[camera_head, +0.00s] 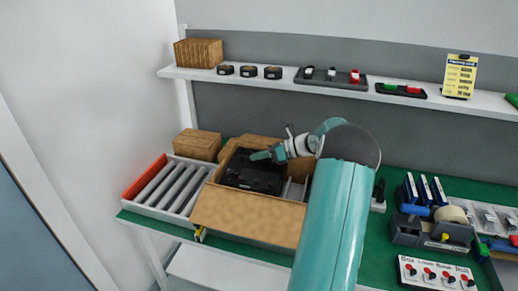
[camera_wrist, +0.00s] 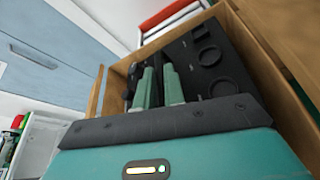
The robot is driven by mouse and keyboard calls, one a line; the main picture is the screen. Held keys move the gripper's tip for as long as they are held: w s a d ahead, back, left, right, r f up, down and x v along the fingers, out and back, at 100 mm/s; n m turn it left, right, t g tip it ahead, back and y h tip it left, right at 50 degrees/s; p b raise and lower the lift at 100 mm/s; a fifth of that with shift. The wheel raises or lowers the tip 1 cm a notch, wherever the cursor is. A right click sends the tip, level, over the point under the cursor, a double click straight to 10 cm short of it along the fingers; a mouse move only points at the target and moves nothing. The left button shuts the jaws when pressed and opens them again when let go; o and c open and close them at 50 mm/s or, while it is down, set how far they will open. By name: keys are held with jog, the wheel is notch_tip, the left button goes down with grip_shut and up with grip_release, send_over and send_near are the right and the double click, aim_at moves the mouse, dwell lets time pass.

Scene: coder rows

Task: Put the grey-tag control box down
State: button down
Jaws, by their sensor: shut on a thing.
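The black control box (camera_head: 250,174) is inside an open cardboard box (camera_head: 245,213) on the green-topped bench. It also shows in the wrist view (camera_wrist: 208,62), dark with round recesses on its face, within the cardboard walls (camera_wrist: 262,62). I cannot make out a grey tag on it. My gripper (camera_head: 262,155) reaches in from the right and is shut on the control box near its upper edge. In the wrist view my teal fingers (camera_wrist: 158,88) lie against the dark box. Whether the control box rests on the carton's floor is hidden.
A white-and-red roller tray (camera_head: 172,188) stands left of the carton. Brown boxes (camera_head: 197,145) stand behind. A tape dispenser (camera_head: 430,232) and a button panel (camera_head: 437,274) are to the right. A white shelf (camera_head: 420,98) runs above.

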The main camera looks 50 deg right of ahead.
aim_at(258, 166)
jog(key=shift+f, duration=2.1)
jog(key=c, duration=1.5)
grip_release()
jog(key=shift+f, duration=0.15)
jog(key=v, duration=1.2)
jog(key=w+a+r+n+g+h, duration=0.1)
jog(key=a+r+n+g, duration=0.3)
jog(key=a, duration=0.6)
jog(key=w+a+r+n+g+h, duration=0.1)
jog(key=w+a+r+n, duration=0.15)
jog(key=a+n, duration=0.6)
jog(key=a+r+n+g+h, duration=0.1)
jog(key=a+r+n+g, duration=0.25)
jog(key=a, duration=0.85)
jog(key=s+a+r+n+t+h, duration=0.2)
jog(key=s+a+n+h, duration=0.3)
jog(key=s+a+n, duration=1.1)
jog(key=shift+a+n+t, duration=0.35)
jog(key=shift+a+n, duration=0.25)
jog(key=shift+a, duration=0.85)
